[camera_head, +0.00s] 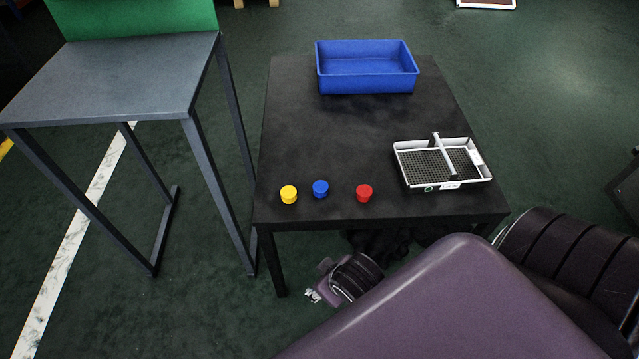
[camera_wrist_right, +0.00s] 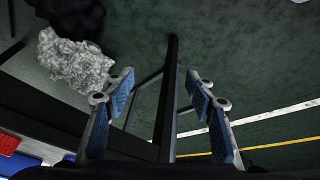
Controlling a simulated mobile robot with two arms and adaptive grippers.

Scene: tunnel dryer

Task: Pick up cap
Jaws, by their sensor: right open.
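Three small caps stand on the black table (camera_head: 340,140) near its front edge: a yellow cap (camera_head: 289,194), a blue cap (camera_head: 320,189) and a red cap (camera_head: 364,193). Which one the task means cannot be told. My right gripper (camera_head: 312,296) shows small in the head view, lower than the tabletop, in front of the table's front edge and apart from the caps. In the right wrist view, its blue-padded fingers (camera_wrist_right: 160,88) are spread with nothing held between them. My left gripper is not in view.
A blue bin (camera_head: 366,82) stands at the table's back. A white-rimmed tray (camera_head: 440,184) with a grid floor and a crossbar sits at right. A grey side table (camera_head: 120,75) stands left. A dark table leg (camera_wrist_right: 170,90) shows beyond my right fingers. The table's middle is clear.

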